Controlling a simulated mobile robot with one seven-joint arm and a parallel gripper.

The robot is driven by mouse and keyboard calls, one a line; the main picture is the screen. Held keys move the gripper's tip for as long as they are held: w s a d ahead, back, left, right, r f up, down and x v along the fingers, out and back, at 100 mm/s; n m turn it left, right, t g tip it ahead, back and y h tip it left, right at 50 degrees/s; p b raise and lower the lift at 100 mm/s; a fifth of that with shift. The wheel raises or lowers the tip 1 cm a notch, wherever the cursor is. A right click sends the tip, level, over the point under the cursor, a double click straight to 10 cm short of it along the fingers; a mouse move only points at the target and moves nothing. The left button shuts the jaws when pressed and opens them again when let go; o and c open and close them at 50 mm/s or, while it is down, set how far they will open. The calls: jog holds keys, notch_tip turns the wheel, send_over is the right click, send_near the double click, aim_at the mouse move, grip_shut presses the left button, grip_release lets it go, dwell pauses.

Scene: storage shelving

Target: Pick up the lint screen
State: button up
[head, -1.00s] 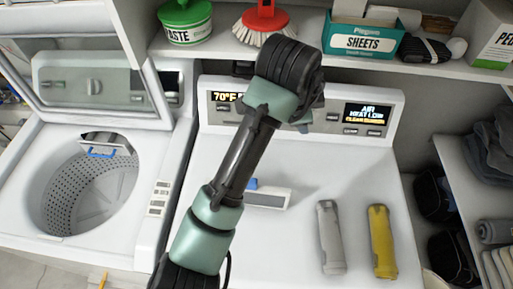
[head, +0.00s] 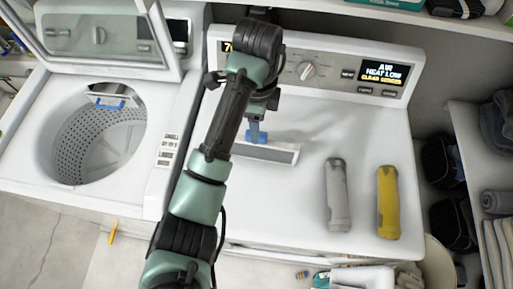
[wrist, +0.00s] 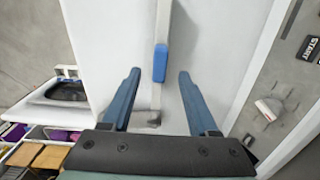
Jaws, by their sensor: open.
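The lint screen (head: 268,153) lies on the white dryer top, a pale frame with a grey panel and a blue handle. In the wrist view its blue handle (wrist: 160,63) sits between and slightly beyond my fingertips, with the narrow pale frame (wrist: 163,22) running away from it. My gripper (wrist: 160,74) is open, with one blue finger on each side of the handle line and a visible gap on both sides. In the head view my gripper (head: 257,130) is just above the handle and partly hides it.
A grey bottle-like object (head: 338,195) and a yellow one (head: 387,203) lie to the right on the dryer top (head: 300,215). The control panel (head: 330,72) rises behind. The open washer (head: 60,190) is at left, with a blue-edged piece (head: 109,104) in its drum.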

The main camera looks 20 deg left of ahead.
aim_at(256, 146)
jog(key=shift+a+f+p, duration=0.1)
jog(key=shift+f+p, duration=0.65)
jog(key=shift+f, duration=1.6)
jog(key=shift+c, duration=0.2)
grip_shut()
